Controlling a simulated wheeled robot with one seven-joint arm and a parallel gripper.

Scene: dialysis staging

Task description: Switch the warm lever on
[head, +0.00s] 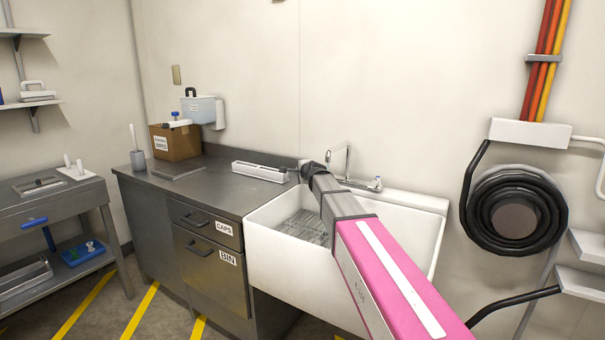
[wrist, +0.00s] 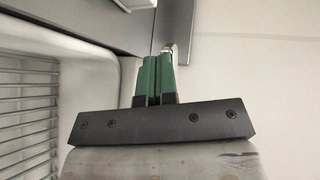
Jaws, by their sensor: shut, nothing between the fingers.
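The chrome faucet (head: 347,160) stands on the back ledge of the white sink. Its blue-marked lever (head: 376,184) shows to the right of the spout. I cannot make out the warm lever in the head view; my arm covers the left part of the faucet. In the wrist view a small shiny metal piece (wrist: 168,49) sits just beyond my fingertips; I cannot tell whether it is the warm lever or whether they touch. My gripper (wrist: 158,62) has green fingers, pressed together and empty, near the sink's back left corner.
The white sink (head: 431,235) holds a wire rack (head: 303,226). The steel counter (head: 222,193) to its left carries a white tray (head: 259,171), a cardboard box (head: 174,142) and a grey board. A black hose reel (head: 515,213) hangs on the right wall.

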